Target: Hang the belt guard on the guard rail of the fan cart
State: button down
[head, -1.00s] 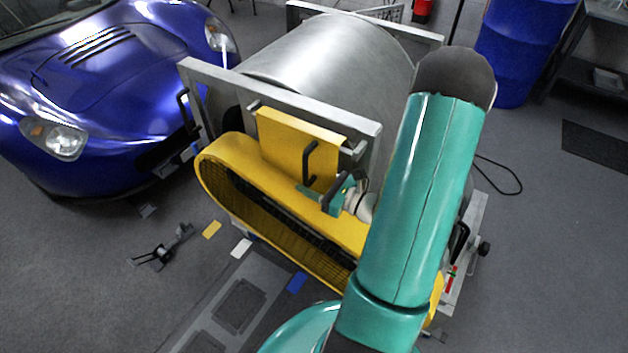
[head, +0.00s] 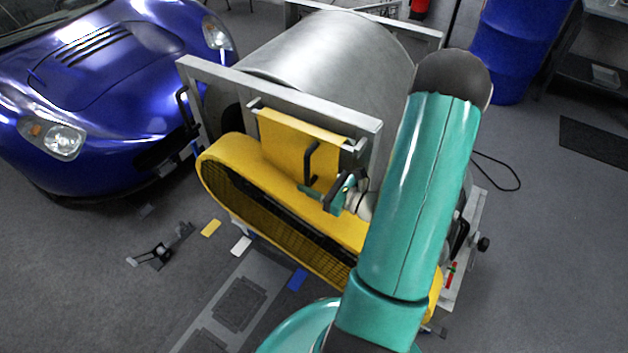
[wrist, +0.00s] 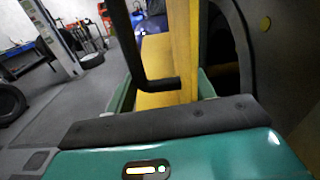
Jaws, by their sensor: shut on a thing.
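The belt guard (head: 292,143) is a yellow panel with a black bar handle (head: 310,162). In the head view it hangs upright in front of the grey frame of the fan cart, its top edge at the guard rail (head: 254,104). Only the rail's two ends show past the panel; whether the panel's lip rests on the rail is hard to tell. My gripper (head: 326,195) is shut on the handle at the panel's lower right. In the wrist view the black handle (wrist: 158,84) and yellow panel edge (wrist: 182,45) stand between the jaws.
A long yellow belt housing (head: 225,163) with black mesh lies just below the panel. A large metal drum (head: 325,52) stands behind the frame (head: 290,96). A blue car (head: 95,90) is at left. A black stand (head: 158,252) lies on the floor.

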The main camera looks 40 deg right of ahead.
jog(key=shift+c, duration=2.3)
grip_release()
jog(key=v, duration=1.4)
jog(key=shift+w+r, duration=0.1)
jog(key=shift+w, duration=0.05)
